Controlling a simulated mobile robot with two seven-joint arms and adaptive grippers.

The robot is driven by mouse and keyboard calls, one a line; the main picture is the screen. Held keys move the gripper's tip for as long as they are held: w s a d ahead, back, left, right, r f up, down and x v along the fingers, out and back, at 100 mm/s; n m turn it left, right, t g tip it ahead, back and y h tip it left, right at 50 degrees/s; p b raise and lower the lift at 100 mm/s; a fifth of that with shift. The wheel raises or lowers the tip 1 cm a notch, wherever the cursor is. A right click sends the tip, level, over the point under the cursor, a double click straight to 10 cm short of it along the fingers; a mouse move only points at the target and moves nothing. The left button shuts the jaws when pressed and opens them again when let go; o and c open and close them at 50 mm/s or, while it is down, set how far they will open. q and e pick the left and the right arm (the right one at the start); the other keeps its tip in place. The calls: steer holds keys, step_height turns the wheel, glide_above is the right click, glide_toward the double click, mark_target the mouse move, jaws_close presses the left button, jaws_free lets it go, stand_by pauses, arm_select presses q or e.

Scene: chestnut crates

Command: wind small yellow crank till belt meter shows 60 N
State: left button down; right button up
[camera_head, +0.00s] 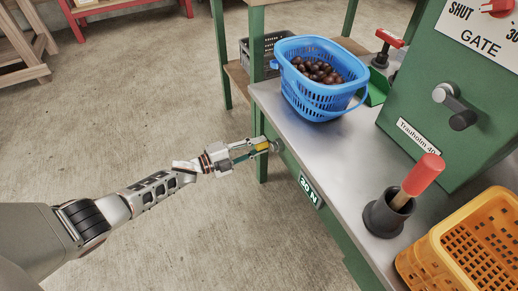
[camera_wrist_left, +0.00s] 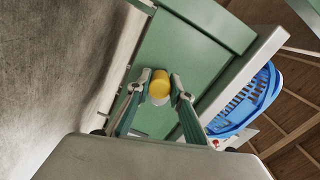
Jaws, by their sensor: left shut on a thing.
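The small yellow crank (camera_head: 262,142) is on the green side of the bench, below its metal top. My left gripper (camera_head: 255,147) is shut on its yellow knob. In the left wrist view the round yellow knob (camera_wrist_left: 159,82) sits between the two fingertips of my left gripper (camera_wrist_left: 159,92), with a pale round part just below it. The belt meter (camera_head: 310,190) is a small dark display on the bench's front edge, right of the crank, and appears to read 20 N. My right gripper is not in view.
A blue basket of chestnuts (camera_head: 311,98) stands on the bench top (camera_head: 335,160). A green machine (camera_head: 430,110) with a black-handled crank is behind. A red-handled tool (camera_head: 421,178) stands in a dark cup, near a yellow crate (camera_head: 440,258).

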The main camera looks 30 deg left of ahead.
mark_target(260, 148)
arm_select(q)
steer(key=m, duration=0.1)
steer(key=r+m, duration=0.1)
steer(key=m, duration=0.1)
steer(key=shift+w+a+r+m, duration=0.1)
steer(key=shift+a+r+m, duration=0.1)
steer(key=shift+m, duration=0.1)
steer(key=m, duration=0.1)
steer(key=r+m, duration=0.1)
steer(key=m, duration=0.2)
steer(key=shift+r+m, duration=0.25)
steer(key=shift+m, duration=0.05)
steer(key=m, duration=0.2)
steer(key=r+m, duration=0.1)
steer(key=shift+s+d+r+t, duration=0.1)
steer(key=shift+s+d+t, duration=0.15)
steer(key=shift+d+t, duration=0.05)
steer(key=shift+s+d+r+m, duration=0.1)
steer(key=shift+d+r+m, duration=0.05)
steer(key=shift+m, duration=0.65)
steer(key=shift+s+d+r+m, duration=0.1)
steer(key=shift+r+m, duration=0.1)
steer(key=shift+m, duration=0.6)
steer(key=shift+s+d+r+m, duration=0.1)
steer(key=shift+d+r+m, duration=0.05)
steer(key=shift+m, duration=0.65)
steer(key=c, duration=1.8)
jaws_free()
steer(key=v, duration=1.2)
